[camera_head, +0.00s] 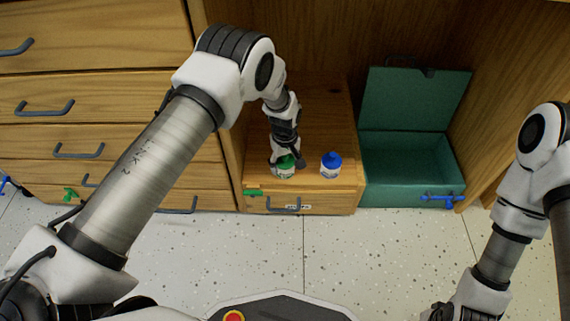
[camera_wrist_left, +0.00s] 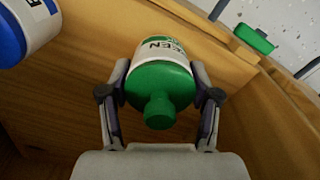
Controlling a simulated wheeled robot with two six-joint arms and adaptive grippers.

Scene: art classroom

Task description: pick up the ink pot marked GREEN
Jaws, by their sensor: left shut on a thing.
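The ink pot marked GREEN (camera_wrist_left: 160,82) has a white body with a lettered label and a green cap with a nozzle. In the left wrist view it sits between the two fingers of my left gripper (camera_wrist_left: 160,98), which is shut on it. In the head view the green pot (camera_head: 284,170) is at the front of the low wooden cabinet top, partly hidden by my left gripper (camera_head: 287,160). I cannot tell whether it touches the wood. My right gripper (camera_head: 462,312) is at the lower right edge, cut off by the frame and away from the pots.
A blue-capped pot (camera_head: 331,165) stands to the right on the same wooden cabinet (camera_head: 325,120); it also shows in the left wrist view (camera_wrist_left: 28,28). A teal box (camera_head: 405,190) with its lid raised stands further right. Wooden drawers (camera_head: 90,95) with handles are at left.

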